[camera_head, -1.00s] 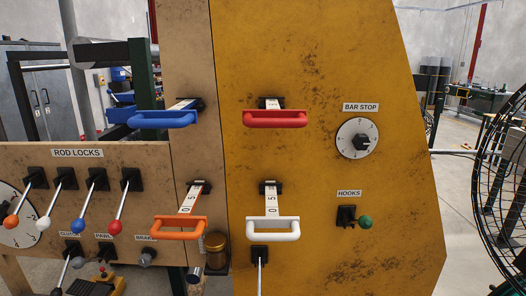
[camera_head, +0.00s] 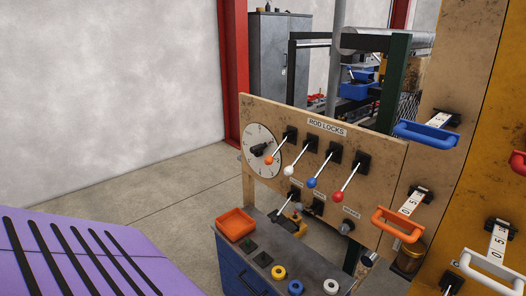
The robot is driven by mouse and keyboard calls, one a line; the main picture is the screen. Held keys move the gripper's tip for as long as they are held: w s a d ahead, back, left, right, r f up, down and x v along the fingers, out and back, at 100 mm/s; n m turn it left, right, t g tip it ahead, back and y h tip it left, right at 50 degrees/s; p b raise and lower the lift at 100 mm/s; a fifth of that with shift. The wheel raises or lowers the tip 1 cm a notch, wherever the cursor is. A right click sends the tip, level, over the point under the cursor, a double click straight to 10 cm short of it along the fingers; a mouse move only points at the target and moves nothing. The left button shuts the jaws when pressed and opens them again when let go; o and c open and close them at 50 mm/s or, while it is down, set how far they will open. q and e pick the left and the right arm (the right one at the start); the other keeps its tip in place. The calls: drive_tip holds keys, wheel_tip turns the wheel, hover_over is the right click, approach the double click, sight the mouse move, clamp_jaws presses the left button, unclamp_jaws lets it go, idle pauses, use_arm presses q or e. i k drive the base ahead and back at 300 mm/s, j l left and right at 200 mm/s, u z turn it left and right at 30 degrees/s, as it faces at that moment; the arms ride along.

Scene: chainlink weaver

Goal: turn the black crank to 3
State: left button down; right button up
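A round white dial (camera_head: 251,134) with dark marks sits at the left end of the wooden rod-locks panel. A black crank (camera_head: 259,150) is on the dial's face, its arm lying across the middle. The marks are too small to read surely, so I cannot tell which number it points to. The orange-tipped rod-lock lever (camera_head: 279,149) hangs close in front of the dial's right side. Neither of my grippers is in view.
White, blue and red-tipped levers (camera_head: 347,181) stand to the right. Below is a workbench (camera_head: 310,265) with an orange tray (camera_head: 235,224) and several coloured rings. A purple slotted surface (camera_head: 100,240) fills the lower left. Open floor (camera_head: 185,180) lies left of the panel.

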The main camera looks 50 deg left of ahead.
sight(258, 150)
drive_tip(key=u, duration=1.4)
